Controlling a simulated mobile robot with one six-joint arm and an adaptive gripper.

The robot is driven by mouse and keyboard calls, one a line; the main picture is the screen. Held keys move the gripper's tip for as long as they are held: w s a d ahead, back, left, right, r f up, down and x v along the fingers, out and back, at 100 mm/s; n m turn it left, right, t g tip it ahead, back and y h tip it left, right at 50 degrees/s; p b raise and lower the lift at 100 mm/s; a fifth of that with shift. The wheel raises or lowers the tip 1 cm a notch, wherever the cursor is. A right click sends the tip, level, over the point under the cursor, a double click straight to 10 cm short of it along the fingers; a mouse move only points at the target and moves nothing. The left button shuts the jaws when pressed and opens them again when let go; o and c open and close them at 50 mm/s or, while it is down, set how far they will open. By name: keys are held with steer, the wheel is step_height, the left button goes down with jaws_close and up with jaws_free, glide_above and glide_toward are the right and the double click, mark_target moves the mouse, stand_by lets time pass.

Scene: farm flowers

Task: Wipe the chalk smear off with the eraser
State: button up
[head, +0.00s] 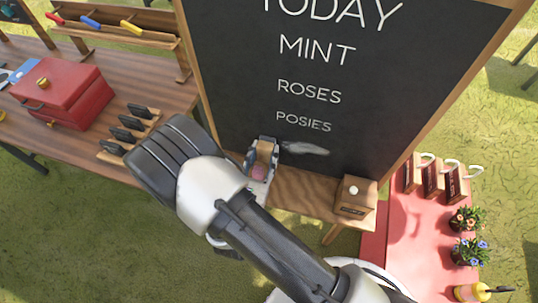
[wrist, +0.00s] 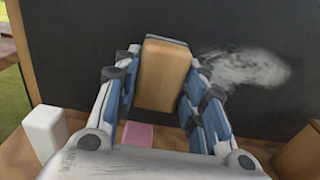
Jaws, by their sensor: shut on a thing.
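My gripper (wrist: 163,66) is shut on the eraser (wrist: 164,82), a wood-coloured block with a dark edge on the side toward the board. In the head view my gripper (head: 262,150) holds it low in front of the blackboard (head: 230,62). I cannot tell whether the eraser touches the board. The chalk smear (wrist: 243,69) is a cloudy whitish patch just right of the eraser. In the head view the smear (head: 305,148) lies below the word POSIES.
A wooden ledge (head: 300,190) runs under the board. On it are a wooden box (head: 355,196) with a white knob, a pink block (wrist: 138,134) and a white block (wrist: 44,131). A table (head: 125,75) with a red toolbox (head: 62,90) stands left; potted flowers (head: 468,220) stand right.

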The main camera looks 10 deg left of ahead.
steer(key=shift+w+a+r+p, duration=0.1)
steer(key=shift+a+r+p, duration=0.6)
steer(key=shift+a+r, duration=0.45)
steer(key=shift+s+d+f+b, duration=0.1)
steer(key=shift+s+d+b, duration=0.1)
steer(key=shift+d, duration=2.2)
steer(key=shift+s+d+r+b, duration=0.1)
steer(key=shift+s+d+b, duration=0.1)
steer(key=shift+d, duration=2.25)
steer(key=shift+s+d+f+b, duration=0.1)
steer(key=shift+s+d, duration=0.1)
steer(key=shift+d, duration=2.2)
steer(key=shift+s+d, duration=0.35)
steer(key=shift+d, duration=0.45)
steer(key=shift+s+a, duration=0.1)
steer(key=shift+a, duration=0.05)
steer(key=shift+w+a, duration=0.2)
steer(key=shift+a, duration=1.15)
steer(key=shift+w+a+p, duration=0.15)
steer(key=shift+w+a, duration=0.05)
steer(key=shift+a, duration=0.95)
steer(key=shift+w+a+p, duration=0.2)
steer(key=shift+a, duration=0.9)
steer(key=shift+w+a+p, duration=0.15)
steer(key=shift+w+a, duration=0.05)
steer(key=shift+a, duration=0.95)
steer(key=a, duration=0.6)
steer(key=shift+w+a, duration=0.2)
steer(key=shift+w, duration=0.05)
